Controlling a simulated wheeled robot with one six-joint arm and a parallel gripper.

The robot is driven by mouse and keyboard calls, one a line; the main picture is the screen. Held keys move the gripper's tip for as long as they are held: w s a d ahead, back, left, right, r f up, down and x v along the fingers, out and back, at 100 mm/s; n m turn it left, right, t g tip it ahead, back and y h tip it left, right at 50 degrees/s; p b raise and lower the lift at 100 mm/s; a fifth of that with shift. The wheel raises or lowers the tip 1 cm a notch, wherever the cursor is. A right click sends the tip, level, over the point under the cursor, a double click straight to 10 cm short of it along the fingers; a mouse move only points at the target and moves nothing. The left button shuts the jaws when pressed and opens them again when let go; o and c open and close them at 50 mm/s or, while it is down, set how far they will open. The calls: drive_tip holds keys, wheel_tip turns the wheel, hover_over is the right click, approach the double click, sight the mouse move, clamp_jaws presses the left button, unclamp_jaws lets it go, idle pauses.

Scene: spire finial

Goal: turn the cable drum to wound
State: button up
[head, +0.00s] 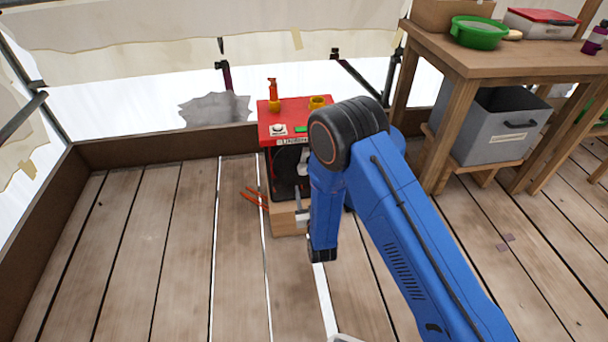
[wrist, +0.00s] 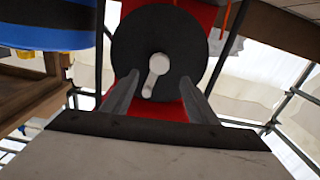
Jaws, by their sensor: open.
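The cable drum (wrist: 130,50) is a black disc with a pale crank or handle (wrist: 154,74) at its middle, seen face-on in the wrist view. In the head view the drum (head: 285,172) shows as a dark shape on the front of a red-topped stand (head: 293,117), partly hidden by my blue arm. My gripper (wrist: 160,80) is open, its two grey fingers either side of the handle's lower end. I cannot tell whether they touch it. In the head view only a little of my gripper (head: 300,205) shows beside the arm.
On the stand are an orange bottle-like item (head: 273,95), a yellow cup (head: 317,102) and a green part (head: 302,129). Red-orange tools (head: 255,197) lie on the planks to its left. A wooden workbench (head: 470,60) with a grey bin (head: 495,128) stands right. The left floor is clear.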

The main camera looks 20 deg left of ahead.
sight(304, 172)
drive_tip(key=x, duration=0.9)
drive_tip(key=shift+w+a, duration=0.1)
drive_tip(key=shift+w, duration=0.25)
clamp_jaws()
